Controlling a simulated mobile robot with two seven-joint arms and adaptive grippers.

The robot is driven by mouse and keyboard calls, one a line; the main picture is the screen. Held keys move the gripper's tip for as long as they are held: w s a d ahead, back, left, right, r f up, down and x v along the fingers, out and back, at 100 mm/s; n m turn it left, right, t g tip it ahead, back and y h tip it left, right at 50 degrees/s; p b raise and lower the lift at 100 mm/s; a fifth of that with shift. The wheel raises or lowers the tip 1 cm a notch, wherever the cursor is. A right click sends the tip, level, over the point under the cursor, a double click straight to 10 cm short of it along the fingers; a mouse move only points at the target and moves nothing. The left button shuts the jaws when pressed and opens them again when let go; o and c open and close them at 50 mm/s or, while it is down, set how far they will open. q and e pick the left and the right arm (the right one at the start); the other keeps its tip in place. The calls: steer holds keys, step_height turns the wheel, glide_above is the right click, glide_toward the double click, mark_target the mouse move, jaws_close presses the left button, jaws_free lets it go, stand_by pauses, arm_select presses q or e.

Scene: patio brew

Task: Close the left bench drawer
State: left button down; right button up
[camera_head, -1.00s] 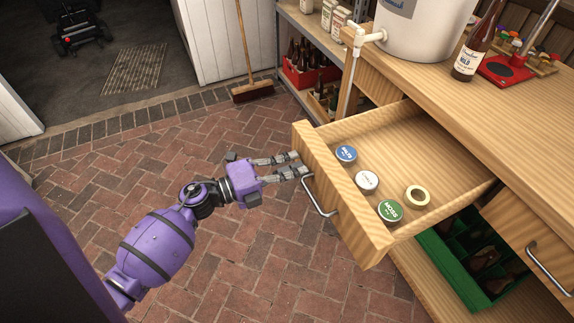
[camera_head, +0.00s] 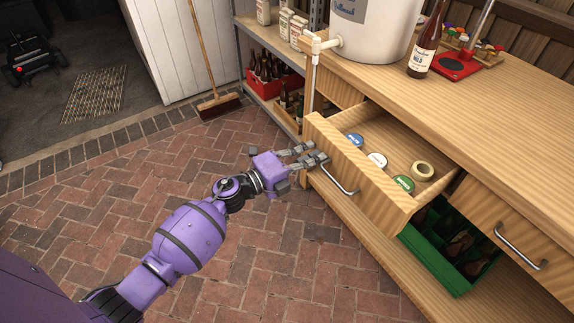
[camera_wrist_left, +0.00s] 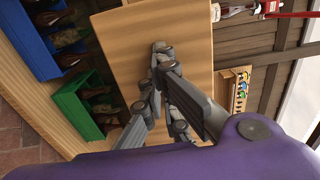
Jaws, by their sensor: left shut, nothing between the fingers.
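The left bench drawer (camera_head: 372,178) is partly open and sticks out from the wooden bench. Its metal handle (camera_head: 341,184) is on the front face. Inside lie a blue round tin (camera_head: 355,140), a white one (camera_head: 377,160), a green one (camera_head: 403,183) and a tape roll (camera_head: 422,171). My left gripper (camera_head: 316,153) is shut and empty, its fingertips at the drawer front beside the handle's far end; I cannot tell if they touch. In the left wrist view the gripper (camera_wrist_left: 162,82) shows against a wooden panel. My right gripper is not in view.
A green crate (camera_head: 448,262) with bottles stands on the shelf below. The bench top (camera_head: 460,110) holds a white bucket (camera_head: 372,30), a brown bottle (camera_head: 425,48) and a red-based stand (camera_head: 457,64). A broom (camera_head: 218,105) leans behind. The brick floor (camera_head: 290,240) is clear.

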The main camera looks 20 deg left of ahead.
arm_select(q)
steer(key=b+x, duration=0.5)
steer(key=x, duration=1.4)
steer(key=shift+w+d+f+b, duration=0.1)
steer(key=shift+w+d+b, duration=0.15)
steer(key=shift+d+b, duration=0.05)
steer(key=shift+w+d, duration=0.45)
steer(key=shift+w, duration=0.15)
steer(key=shift+b, duration=0.3)
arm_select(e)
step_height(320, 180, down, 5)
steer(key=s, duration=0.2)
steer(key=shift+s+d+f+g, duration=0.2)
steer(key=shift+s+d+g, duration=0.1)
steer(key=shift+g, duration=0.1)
arm_select(q)
steer(key=shift+r, duration=0.3)
